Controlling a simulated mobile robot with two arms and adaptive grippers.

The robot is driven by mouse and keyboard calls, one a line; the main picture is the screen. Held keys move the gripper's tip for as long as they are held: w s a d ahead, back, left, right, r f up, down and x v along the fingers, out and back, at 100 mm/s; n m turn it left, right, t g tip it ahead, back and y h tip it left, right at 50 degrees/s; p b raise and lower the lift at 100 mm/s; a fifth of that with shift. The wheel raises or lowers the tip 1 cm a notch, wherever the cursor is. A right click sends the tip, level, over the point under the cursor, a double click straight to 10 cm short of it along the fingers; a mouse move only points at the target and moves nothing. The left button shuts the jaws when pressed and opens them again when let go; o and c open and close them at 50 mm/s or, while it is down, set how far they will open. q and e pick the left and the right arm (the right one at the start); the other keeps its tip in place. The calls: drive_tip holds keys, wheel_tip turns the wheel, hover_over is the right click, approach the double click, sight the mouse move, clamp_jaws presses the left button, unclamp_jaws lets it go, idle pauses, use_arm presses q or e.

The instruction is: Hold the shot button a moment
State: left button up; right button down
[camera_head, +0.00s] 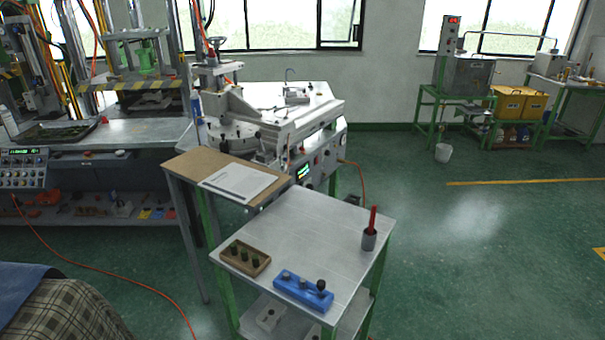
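The wax injection machine (270,125) stands at the middle of the head view, beside a small wooden-topped table. Its front panel (322,160) faces right and carries a lit green display (304,171) and several small knobs or buttons. They are too small to tell which one is the shot button. Neither of my grippers is in view, and no part of my arms can be made out.
A metal cart (310,225) in front holds a brown block (245,257) with several pegs, a blue block (303,290) with a black knob, and a grey cup (369,239). A paper (238,182) lies on the wooden tabletop (190,165). Open green floor (480,230) lies right.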

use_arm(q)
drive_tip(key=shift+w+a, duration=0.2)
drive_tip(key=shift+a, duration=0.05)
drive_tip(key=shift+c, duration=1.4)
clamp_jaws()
